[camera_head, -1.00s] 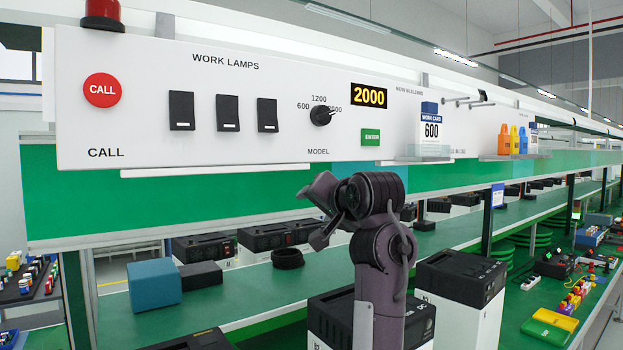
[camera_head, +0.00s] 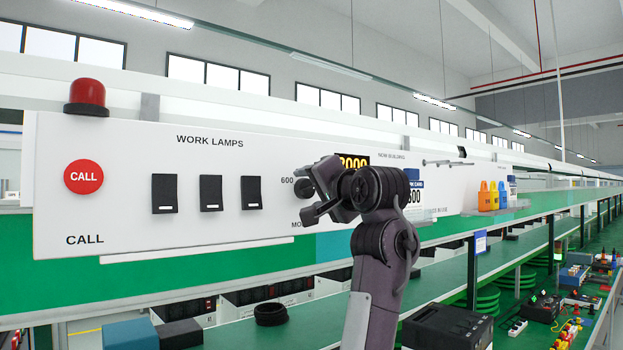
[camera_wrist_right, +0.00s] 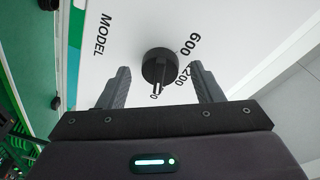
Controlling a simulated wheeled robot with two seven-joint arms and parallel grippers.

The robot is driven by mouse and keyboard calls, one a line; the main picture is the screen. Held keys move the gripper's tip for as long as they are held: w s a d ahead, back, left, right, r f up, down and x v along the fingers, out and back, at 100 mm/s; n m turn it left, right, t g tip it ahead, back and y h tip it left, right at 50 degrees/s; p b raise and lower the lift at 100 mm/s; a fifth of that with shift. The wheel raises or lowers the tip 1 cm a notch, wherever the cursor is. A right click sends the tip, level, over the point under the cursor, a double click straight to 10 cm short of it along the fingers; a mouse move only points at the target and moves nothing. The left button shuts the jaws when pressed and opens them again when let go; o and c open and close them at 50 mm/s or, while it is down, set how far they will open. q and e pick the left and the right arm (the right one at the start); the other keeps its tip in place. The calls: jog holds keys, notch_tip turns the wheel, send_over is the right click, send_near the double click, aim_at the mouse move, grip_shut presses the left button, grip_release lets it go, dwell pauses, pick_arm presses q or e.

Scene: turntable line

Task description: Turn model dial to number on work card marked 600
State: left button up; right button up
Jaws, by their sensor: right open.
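The black model dial (camera_head: 302,187) is on the white panel, partly hidden by my right gripper (camera_head: 313,193) in the head view. In the right wrist view the whole dial (camera_wrist_right: 158,64) shows between my two open fingers (camera_wrist_right: 160,72), which reach along both sides without visibly gripping it. Its light pointer mark is toward the 2000 side, away from 600; that number is partly covered. The yellow-on-black display (camera_head: 352,161) is partly hidden, showing about "000". My left gripper is not in view.
Three black lamp switches (camera_head: 210,193) and a red CALL button (camera_head: 84,177) are left of the dial. A red beacon (camera_head: 87,93) tops the panel. Colored tags (camera_head: 488,196) stand on a shelf at right. The green bench (camera_head: 440,275) lies below.

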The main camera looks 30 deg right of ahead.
jog(key=shift+w, duration=0.2)
jog(key=shift+c, duration=0.2)
jog(key=c, duration=1)
jog(key=shift+o, duration=0.2)
jog(key=shift+f, duration=0.1)
